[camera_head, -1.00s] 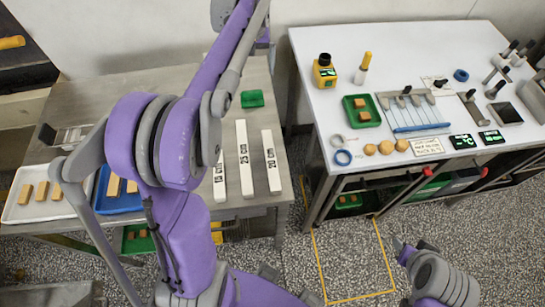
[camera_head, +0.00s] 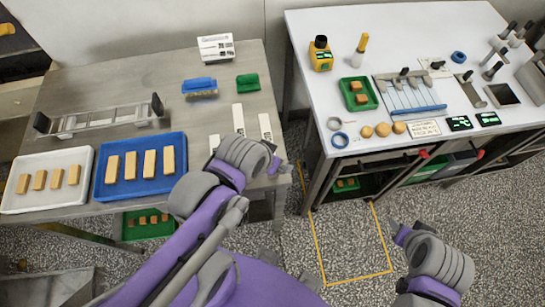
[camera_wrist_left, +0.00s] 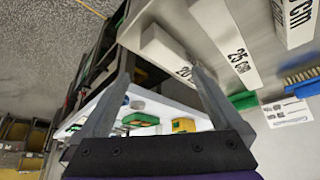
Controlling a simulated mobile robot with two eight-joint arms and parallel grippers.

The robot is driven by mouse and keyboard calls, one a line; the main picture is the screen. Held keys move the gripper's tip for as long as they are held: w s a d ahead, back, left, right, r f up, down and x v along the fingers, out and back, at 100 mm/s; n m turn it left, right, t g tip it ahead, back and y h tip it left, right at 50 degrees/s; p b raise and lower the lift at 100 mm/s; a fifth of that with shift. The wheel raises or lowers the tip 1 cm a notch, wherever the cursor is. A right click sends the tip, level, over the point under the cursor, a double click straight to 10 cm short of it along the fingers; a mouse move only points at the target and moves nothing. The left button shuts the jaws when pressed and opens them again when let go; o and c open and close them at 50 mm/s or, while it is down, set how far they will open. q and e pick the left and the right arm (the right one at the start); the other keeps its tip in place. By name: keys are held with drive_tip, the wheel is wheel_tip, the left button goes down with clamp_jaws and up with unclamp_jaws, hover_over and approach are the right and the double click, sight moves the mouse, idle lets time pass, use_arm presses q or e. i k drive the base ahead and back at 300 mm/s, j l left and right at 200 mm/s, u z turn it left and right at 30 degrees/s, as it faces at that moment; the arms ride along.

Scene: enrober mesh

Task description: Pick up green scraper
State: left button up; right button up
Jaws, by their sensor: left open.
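The green scraper (camera_head: 248,81) lies at the back right of the left steel table, right of a blue brush (camera_head: 199,86). In the left wrist view the scraper (camera_wrist_left: 243,100) shows at the right, beyond one finger and partly hidden by it. My left gripper (camera_head: 275,165) is over the table's front right edge, nearer than the scraper and apart from it. In the left wrist view its two fingers (camera_wrist_left: 158,92) are spread with nothing held. My right gripper (camera_head: 396,230) hangs above the floor at the lower right; its jaws are too small to make out.
White length blocks (camera_head: 240,119) stand between my left gripper and the scraper. A blue tray (camera_head: 181,138) and a white tray (camera_head: 86,157) hold bars. A white table (camera_head: 300,35) stands to the right across a gap. A label card (camera_head: 216,47) is behind the scraper.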

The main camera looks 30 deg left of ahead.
sight(248, 82)
drive_tip(key=u, duration=1.35)
drive_tip(key=l+z, duration=0.2)
drive_tip(key=l, duration=0.2)
drive_tip(key=i+l+z, duration=0.2)
drive_tip(key=l, duration=0.2)
drive_tip(key=i+l+z, duration=0.2)
drive_tip(key=l, duration=0.2)
drive_tip(key=k, duration=0.1)
